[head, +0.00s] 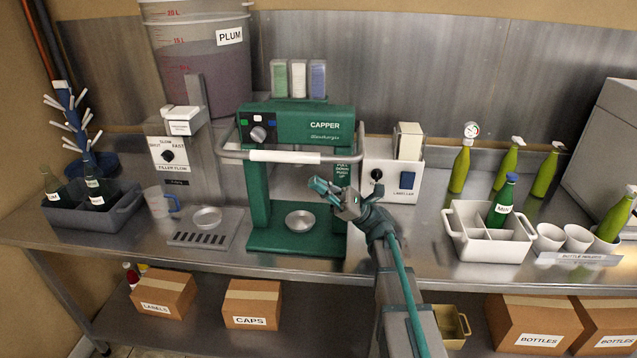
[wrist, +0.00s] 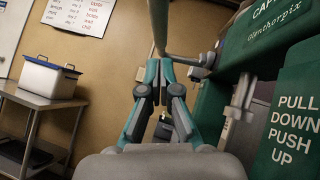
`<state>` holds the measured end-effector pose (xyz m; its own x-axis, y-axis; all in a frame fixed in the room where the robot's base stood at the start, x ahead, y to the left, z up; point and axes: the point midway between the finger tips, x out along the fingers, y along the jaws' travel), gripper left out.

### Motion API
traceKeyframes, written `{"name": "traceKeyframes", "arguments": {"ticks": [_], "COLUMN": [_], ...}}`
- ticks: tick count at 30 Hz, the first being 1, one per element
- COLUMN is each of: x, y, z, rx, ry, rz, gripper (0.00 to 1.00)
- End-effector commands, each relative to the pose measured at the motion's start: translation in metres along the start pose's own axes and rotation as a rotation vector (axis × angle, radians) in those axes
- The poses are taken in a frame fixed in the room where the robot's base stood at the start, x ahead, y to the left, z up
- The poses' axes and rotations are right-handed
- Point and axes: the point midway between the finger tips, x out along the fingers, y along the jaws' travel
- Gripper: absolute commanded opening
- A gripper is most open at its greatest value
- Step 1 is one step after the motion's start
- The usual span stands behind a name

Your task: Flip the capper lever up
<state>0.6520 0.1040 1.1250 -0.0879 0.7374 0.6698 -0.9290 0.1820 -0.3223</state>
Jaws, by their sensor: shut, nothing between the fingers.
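The green capper (head: 290,120) stands in the middle of the bench. Its lever is a grey U-shaped bar with a white grip (head: 297,156), crossing the front below the capper's name. My gripper (head: 318,186) is shut and empty, in front of the capper, below the right half of the bar in the head view. In the wrist view, my fingertips (wrist: 158,88) are together, and part of the lever bar (wrist: 160,28) shows just beyond them. I cannot tell whether they touch it. A "PULL DOWN PUSH UP" sign (wrist: 294,122) is at the right.
A small steel dish (head: 300,220) sits on the capper's base. The labeller (head: 392,180) stands close on the right and the filler (head: 172,155) on the left. A white divided crate (head: 470,240) with a bottle is farther right. Bare bench lies right of the capper's base.

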Motion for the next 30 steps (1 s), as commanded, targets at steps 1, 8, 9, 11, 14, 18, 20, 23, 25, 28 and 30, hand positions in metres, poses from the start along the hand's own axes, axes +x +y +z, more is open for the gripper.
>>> {"name": "traceKeyframes", "arguments": {"ticks": [1,8,9,11,14,18,20,23,25,28,30], "x": [0.011,0.049,0.054,0.062,0.07,0.076,0.076,0.076,0.076,0.076,0.076], "y": [0.001,0.0,0.001,0.0,0.0,0.0,0.0,0.0,0.0,0.0,0.0], "z": [0.002,0.002,0.002,0.001,0.001,0.0,0.0,0.0,0.0,0.0,0.001], "rx": [0.001,0.002,0.002,0.002,0.001,0.001,0.001,0.001,0.001,0.001,0.002], "ry": [-0.001,-0.001,-0.001,-0.001,0.0,0.0,0.0,0.0,0.0,0.0,0.001], "rz": [0.002,0.002,0.002,0.001,0.0,0.0,0.0,0.0,0.0,-0.001,-0.003], "gripper": [0.0,0.0,0.0,0.0,0.0,0.0,0.0,0.0,0.0,0.0,0.0]}}
